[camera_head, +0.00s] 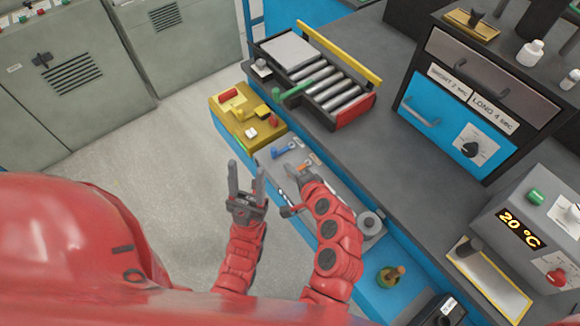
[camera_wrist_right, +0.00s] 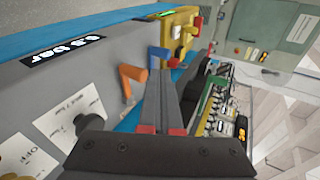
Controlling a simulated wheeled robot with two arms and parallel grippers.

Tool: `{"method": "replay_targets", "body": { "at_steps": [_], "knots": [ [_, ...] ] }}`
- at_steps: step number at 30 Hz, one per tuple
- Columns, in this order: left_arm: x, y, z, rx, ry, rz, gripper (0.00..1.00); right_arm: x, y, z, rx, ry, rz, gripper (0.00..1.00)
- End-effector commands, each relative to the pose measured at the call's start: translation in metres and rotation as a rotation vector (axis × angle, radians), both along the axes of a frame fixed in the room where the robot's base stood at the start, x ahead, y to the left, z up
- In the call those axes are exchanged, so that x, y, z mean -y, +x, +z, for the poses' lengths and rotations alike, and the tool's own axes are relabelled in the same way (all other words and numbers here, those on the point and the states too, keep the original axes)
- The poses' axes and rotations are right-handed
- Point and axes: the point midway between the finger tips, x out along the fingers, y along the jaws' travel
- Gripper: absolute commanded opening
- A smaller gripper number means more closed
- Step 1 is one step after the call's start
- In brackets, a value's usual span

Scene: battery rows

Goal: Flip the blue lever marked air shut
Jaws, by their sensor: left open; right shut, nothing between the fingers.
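The blue lever (camera_head: 284,150) sits on the grey panel at the front of the bench in the head view. It also shows in the wrist view (camera_wrist_right: 158,58), standing out from the panel beyond an orange lever (camera_wrist_right: 132,80). No air marking is readable at it. My right gripper (camera_head: 297,176) is shut and empty, close to the orange lever. In the wrist view its fingers (camera_wrist_right: 174,80) point toward the levers; contact cannot be told. My left gripper (camera_head: 246,180) is open and empty, left of the panel over the floor.
A yellow box (camera_head: 245,118) with red parts stands beyond the blue lever. A roller conveyor (camera_head: 335,86) with a green handle lies on the dark bench. A dark knob (camera_wrist_right: 88,128) and a bar display (camera_wrist_right: 68,50) are on the grey panel. Floor on the left is clear.

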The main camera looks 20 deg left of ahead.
Motion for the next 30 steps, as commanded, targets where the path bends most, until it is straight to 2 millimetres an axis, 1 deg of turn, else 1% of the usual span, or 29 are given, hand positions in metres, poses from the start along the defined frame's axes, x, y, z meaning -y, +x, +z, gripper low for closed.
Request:
{"method": "replay_targets", "body": {
  "at_steps": [3,13,15,21,30],
  "knots": [
    [0.000,0.000,0.005,0.000,0.000,0.000,0.50,-0.010,0.012,-0.005,0.003,-0.001,-0.001,0.00],
    [0.000,0.000,0.015,0.000,0.000,0.000,0.50,-0.035,0.041,-0.026,0.004,-0.001,-0.003,0.00],
    [0.000,0.000,0.016,0.000,0.000,0.000,0.50,-0.040,0.044,-0.030,0.001,-0.003,0.001,0.00],
    [0.000,0.000,0.018,0.000,0.000,0.000,0.50,-0.047,0.052,-0.036,0.002,0.001,-0.002,0.00],
    [0.000,0.000,0.018,0.000,0.000,0.000,0.50,-0.048,0.054,-0.038,0.003,0.000,-0.004,0.00]
  ]
}}
